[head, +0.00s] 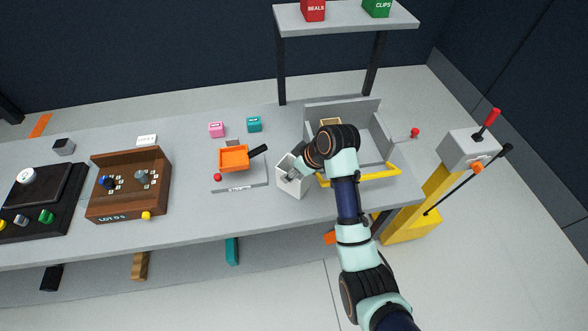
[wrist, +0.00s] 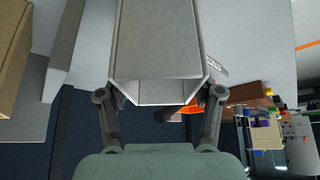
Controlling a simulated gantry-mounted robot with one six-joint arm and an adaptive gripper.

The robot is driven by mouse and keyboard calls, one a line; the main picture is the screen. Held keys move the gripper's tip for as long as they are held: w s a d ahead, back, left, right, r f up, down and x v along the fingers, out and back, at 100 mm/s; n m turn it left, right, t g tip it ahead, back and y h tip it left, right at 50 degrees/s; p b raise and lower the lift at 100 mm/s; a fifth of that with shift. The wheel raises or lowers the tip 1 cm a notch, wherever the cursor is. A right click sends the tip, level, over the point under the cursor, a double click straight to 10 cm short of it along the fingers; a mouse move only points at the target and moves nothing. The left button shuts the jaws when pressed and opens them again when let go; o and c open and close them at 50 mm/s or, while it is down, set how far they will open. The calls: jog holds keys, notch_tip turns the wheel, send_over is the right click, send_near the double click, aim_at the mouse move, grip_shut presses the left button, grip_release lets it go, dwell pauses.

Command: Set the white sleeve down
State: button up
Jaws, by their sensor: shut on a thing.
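The white sleeve (head: 293,185) is an open-ended, box-shaped tube. In the head view it is at the bench's front right, just left of the grey bin. In the wrist view the sleeve (wrist: 158,45) fills the upper middle, with its open end towards the camera. My gripper (head: 298,172) is shut on it; in the wrist view my gripper's two fingers (wrist: 160,92) press its opposite sides. I cannot tell whether the sleeve's underside touches the bench. My arm hides part of the sleeve's right side and part of the bin.
The grey bin (head: 375,113) with a yellow front bar stands to the right. An orange tray (head: 234,158) on a grey plate is close on the left. Pink (head: 216,130) and teal (head: 254,124) blocks lie behind it. Bench (head: 215,205) is clear at the front.

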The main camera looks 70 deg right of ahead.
jog(key=o, duration=1.1)
jog(key=shift+f, duration=0.1)
jog(key=p+v, duration=0.3)
jog(key=v, duration=0.9)
jog(key=shift+p, duration=0.4)
